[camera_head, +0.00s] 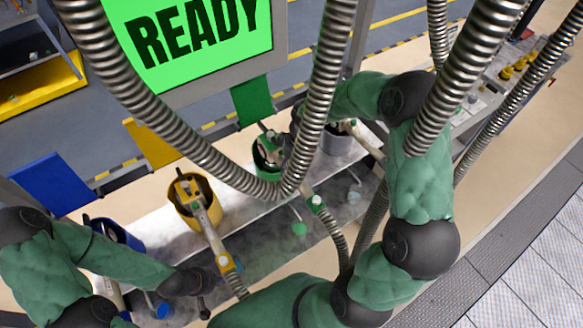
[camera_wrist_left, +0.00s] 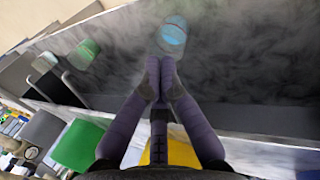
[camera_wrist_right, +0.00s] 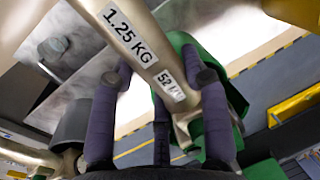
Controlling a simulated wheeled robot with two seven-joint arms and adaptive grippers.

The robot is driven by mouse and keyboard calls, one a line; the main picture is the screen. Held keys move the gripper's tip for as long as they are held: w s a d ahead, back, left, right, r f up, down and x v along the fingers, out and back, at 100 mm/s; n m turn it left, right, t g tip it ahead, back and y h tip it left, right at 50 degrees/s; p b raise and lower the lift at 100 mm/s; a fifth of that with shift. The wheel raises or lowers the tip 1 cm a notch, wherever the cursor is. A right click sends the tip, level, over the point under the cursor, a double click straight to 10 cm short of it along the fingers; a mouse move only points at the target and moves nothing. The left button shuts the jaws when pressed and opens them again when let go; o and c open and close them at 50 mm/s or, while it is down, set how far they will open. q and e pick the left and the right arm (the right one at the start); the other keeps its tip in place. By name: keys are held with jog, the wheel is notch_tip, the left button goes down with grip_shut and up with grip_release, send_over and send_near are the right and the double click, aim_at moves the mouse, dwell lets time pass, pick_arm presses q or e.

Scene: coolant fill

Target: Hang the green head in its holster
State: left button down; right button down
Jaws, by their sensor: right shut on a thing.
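The green head, a metal-bodied nozzle with a green collar, shows its hose end (camera_head: 317,204) in the head view. Its body (camera_wrist_right: 140,45) crosses the right wrist view, marked 1.25 KG. My right gripper (camera_wrist_right: 160,95) is shut on it; this gripper (camera_head: 293,135) is partly hidden in the head view. The green holster (camera_head: 262,163) is a round cup under the green panel; it also shows in the right wrist view (camera_wrist_right: 236,98). The head's front end is at the cup; I cannot tell how deep it sits. My left gripper (camera_head: 205,301) is shut and empty, fingertips together (camera_wrist_left: 160,75).
A yellow head (camera_head: 211,222) rests in the yellow holster (camera_head: 183,212) to the left. A blue holster (camera_head: 122,236) stands further left. A grey holster (camera_head: 338,140) is on the right. Metal hoses (camera_head: 325,90) hang across the view. Vapour drifts over the dark trough. A screen (camera_head: 195,75) reads READY.

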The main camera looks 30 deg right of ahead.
jog(key=shift+f+b, duration=1.2)
jog(key=shift+f, duration=0.55)
jog(key=c, duration=0.5)
grip_release()
jog(key=shift+c, duration=0.2)
notch_tip(320, 180, up, 12)
jog(key=d, duration=0.2)
jog(key=shift+d, duration=0.2)
jog(key=shift+f, duration=0.2)
